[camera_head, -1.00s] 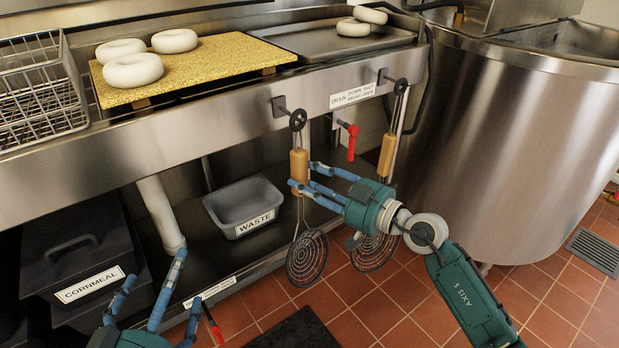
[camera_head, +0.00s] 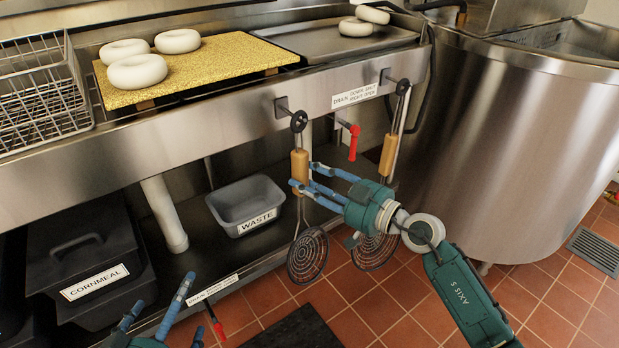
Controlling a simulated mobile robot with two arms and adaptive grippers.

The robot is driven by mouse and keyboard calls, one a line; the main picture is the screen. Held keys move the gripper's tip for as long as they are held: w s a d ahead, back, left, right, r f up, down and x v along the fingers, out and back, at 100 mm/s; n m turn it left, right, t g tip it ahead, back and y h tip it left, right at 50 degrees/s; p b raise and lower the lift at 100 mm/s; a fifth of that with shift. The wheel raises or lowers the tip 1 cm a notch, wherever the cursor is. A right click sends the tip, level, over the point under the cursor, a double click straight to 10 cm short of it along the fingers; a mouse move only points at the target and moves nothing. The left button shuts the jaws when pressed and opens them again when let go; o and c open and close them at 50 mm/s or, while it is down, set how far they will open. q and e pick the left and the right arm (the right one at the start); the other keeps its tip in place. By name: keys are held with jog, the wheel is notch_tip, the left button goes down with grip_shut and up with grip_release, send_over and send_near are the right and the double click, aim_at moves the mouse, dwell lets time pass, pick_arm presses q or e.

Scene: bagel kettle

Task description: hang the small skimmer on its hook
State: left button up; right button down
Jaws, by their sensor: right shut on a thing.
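A skimmer with a wooden handle (camera_head: 300,168), a black ring at the top and a dark spiral head (camera_head: 307,256) hangs upright below the left hook (camera_head: 283,107). Its ring is at the hook's end; I cannot tell whether it is fully seated. My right gripper (camera_head: 304,186) is shut on the lower handle. A second skimmer (camera_head: 388,154) hangs at the right hook (camera_head: 386,77), its head partly hidden behind my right gripper. I cannot tell for sure which skimmer is smaller. My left gripper (camera_head: 162,292) is low at the bottom edge, fingers spread, empty.
A steel counter holds a yellow board (camera_head: 215,65) with bagels and a tray (camera_head: 330,40). A red-handled valve (camera_head: 354,142) hangs between the skimmers. The kettle (camera_head: 520,150) stands right. A grey waste bin (camera_head: 245,203) and cornmeal bin (camera_head: 85,250) sit below.

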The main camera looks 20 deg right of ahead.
pick_arm(q)
jog(key=shift+s+a+f+g+y+p, duration=0.15)
jog(key=shift+s+a+f+g, duration=0.2)
jog(key=shift+s+f+g, duration=0.35)
jog(key=shift+s+a+f+g+y+p, duration=0.15)
jog(key=shift+s+a+f+g, duration=0.2)
jog(key=shift+f, duration=0.6)
pick_arm(e)
jog(key=shift+w, duration=0.1)
pick_arm(q)
jog(key=shift+s+d, duration=0.1)
pick_arm(e)
jog(key=c, duration=1.1)
grip_release()
jog(key=shift+f, duration=0.15)
jog(key=shift+v, duration=6)
